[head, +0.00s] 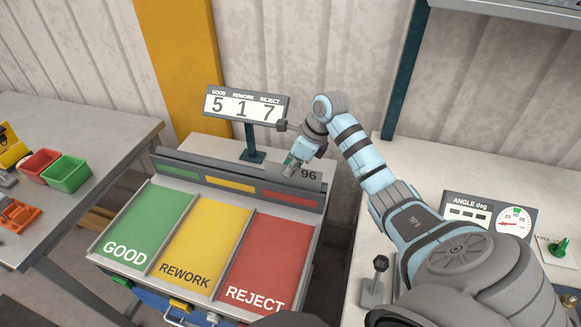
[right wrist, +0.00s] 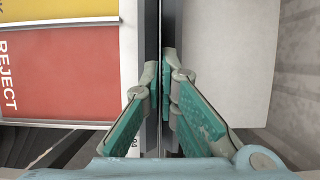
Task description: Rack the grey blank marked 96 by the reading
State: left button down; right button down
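The grey blank marked 96 (head: 309,174) stands at the back of the sorting rack, behind the red strip, with its number facing me. My right gripper (head: 293,161) is at its upper left part. In the right wrist view the teal finger pads of my right gripper (right wrist: 168,98) close in on a thin dark edge between them. The red REJECT lane (head: 270,262) is in front of the blank, with the yellow REWORK lane (head: 205,247) and green GOOD lane (head: 153,228) to its left. The angle gauge (head: 488,213) shows dashes and a dial. My left gripper is not in view.
A count sign (head: 246,105) reading 5, 1, 7 stands behind the rack. A left table (head: 95,147) holds red and green bins (head: 66,172). A right bench (head: 400,165) carries a lever (head: 378,275) and a green knob (head: 559,247). The three lanes look empty.

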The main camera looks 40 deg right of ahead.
jog(key=shift+f+b, duration=0.45)
jog(key=shift+f, duration=0.2)
jog(key=c, duration=1.7)
grip_release()
jog(key=shift+r, duration=0.1)
jog(key=v, duration=1.2)
